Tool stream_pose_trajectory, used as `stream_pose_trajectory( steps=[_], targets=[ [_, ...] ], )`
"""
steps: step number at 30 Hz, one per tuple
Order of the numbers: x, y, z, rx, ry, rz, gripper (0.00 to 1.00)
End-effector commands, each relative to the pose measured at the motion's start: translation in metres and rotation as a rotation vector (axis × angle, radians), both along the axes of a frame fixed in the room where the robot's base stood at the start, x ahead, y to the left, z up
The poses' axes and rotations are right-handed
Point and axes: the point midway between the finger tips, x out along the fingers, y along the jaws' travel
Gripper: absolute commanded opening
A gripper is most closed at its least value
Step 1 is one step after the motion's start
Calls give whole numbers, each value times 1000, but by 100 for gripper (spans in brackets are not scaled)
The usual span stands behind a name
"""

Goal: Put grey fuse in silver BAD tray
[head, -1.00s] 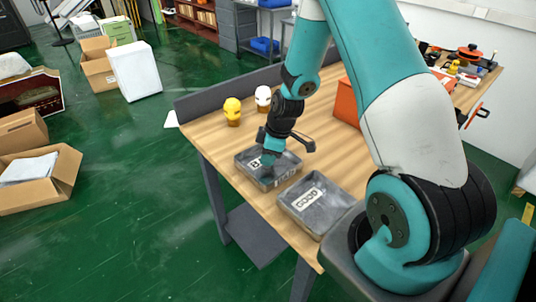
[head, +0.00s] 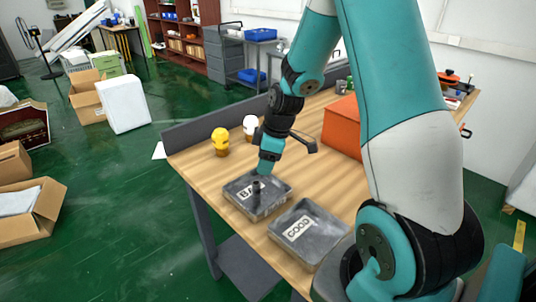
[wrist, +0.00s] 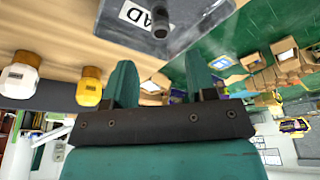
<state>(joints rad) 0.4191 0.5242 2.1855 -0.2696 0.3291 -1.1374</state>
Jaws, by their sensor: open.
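The silver BAD tray (head: 282,192) is on the wooden table, with its white label partly covered in the head view. A small dark grey fuse (head: 257,187) stands in it beside the label, seemingly upright. In the wrist view the fuse (wrist: 159,27) shows end-on in the tray (wrist: 190,25), next to the letters "AD". My gripper (head: 266,168) is above the tray, apart from the fuse. In the wrist view its two teal fingers (wrist: 160,75) are spread wide with nothing between them.
The GOOD tray (head: 325,240) is empty, in front and to the right. A yellow-topped item (head: 220,141) and a white-topped item (head: 250,126) stand near the table's back edge. An orange box (head: 342,128) is at right. Bare wood lies between them.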

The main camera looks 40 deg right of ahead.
Motion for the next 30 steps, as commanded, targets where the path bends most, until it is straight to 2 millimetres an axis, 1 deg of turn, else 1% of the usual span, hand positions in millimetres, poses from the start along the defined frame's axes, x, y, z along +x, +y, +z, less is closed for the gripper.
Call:
stream_pose_trajectory(
  steps=[1,3,6,8,10,11,12,14,15,17,18,20,21,24,25,27,30],
  targets=[
    [-1,-2,8,-2,-5,-1,51],
    [-3,-4,18,-1,-3,-1,51],
    [-5,-5,27,1,-2,0,51],
    [-6,1,34,5,0,0,51],
    [-9,22,49,19,3,-5,51],
    [-12,36,57,29,6,-10,51],
    [-18,59,70,47,14,-17,51],
    [-34,98,91,77,34,-34,51],
    [-49,125,105,99,51,-45,51],
    [-77,162,123,127,83,-64,51],
    [-97,181,133,142,106,-77,51],
    [-128,205,145,160,142,-97,51],
    [-146,217,151,168,162,-108,51],
    [-183,235,160,179,205,-132,51],
    [-191,238,161,181,215,-138,51],
    [-203,242,163,184,230,-149,51],
    [-209,243,163,183,240,-159,51]
  ],
)
